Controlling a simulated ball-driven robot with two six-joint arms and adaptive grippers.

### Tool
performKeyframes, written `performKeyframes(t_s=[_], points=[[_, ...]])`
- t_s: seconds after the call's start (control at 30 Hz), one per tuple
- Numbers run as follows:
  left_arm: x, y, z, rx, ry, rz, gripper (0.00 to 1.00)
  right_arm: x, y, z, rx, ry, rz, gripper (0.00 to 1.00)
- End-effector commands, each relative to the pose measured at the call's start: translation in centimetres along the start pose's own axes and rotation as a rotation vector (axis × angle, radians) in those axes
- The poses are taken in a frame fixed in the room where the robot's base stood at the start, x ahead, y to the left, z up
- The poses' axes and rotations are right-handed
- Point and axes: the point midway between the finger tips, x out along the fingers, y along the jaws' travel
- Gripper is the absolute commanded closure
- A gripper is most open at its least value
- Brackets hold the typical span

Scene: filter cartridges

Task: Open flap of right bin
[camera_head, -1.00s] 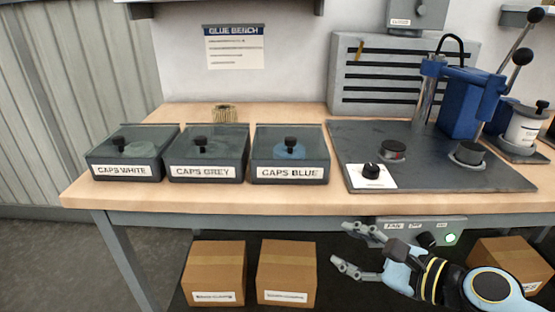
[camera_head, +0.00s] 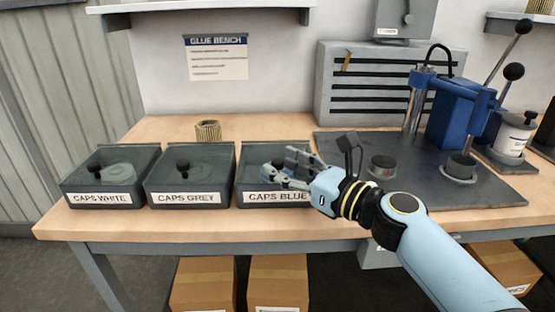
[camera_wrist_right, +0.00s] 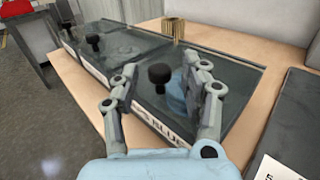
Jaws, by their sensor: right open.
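The right bin (camera_head: 275,152), labelled CAPS BLUE, is a dark box with a clear, shut flap. In the right wrist view its flap (camera_wrist_right: 221,70) carries a black knob (camera_wrist_right: 160,76), with a blue shape beneath it. My right gripper (camera_head: 288,168) is over the front of this bin. In the right wrist view my right gripper (camera_wrist_right: 158,92) is open, its fingers on either side of the knob. I cannot tell whether they touch it. In the head view the gripper hides the knob. My left gripper is not in view.
The CAPS GREY bin (camera_head: 187,197) and CAPS WHITE bin (camera_head: 100,198) stand to the left, flaps shut. A pleated filter cartridge (camera_head: 208,130) stands behind them. A dark plate (camera_head: 330,150) with a blue press (camera_head: 452,105) lies to the right.

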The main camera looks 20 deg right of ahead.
Motion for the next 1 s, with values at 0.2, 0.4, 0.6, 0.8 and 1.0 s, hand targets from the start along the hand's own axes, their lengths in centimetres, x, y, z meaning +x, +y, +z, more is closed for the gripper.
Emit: performKeyframes(t_s=[0.2,0.4,0.6,0.8,1.0], points=[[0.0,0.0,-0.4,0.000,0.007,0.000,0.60,1.9,0.0,-0.1,0.000,0.001,0.000,0.54],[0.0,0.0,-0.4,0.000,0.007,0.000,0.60,2.1,0.0,-0.1,-0.001,0.001,0.000,0.54],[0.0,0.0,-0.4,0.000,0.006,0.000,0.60,2.1,0.0,-0.1,-0.001,0.001,0.000,0.70],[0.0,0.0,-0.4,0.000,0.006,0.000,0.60,2.1,0.0,-0.1,-0.001,0.001,0.000,0.96],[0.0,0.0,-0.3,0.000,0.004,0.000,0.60,2.1,0.0,-0.1,-0.001,0.001,0.000,1.00]])
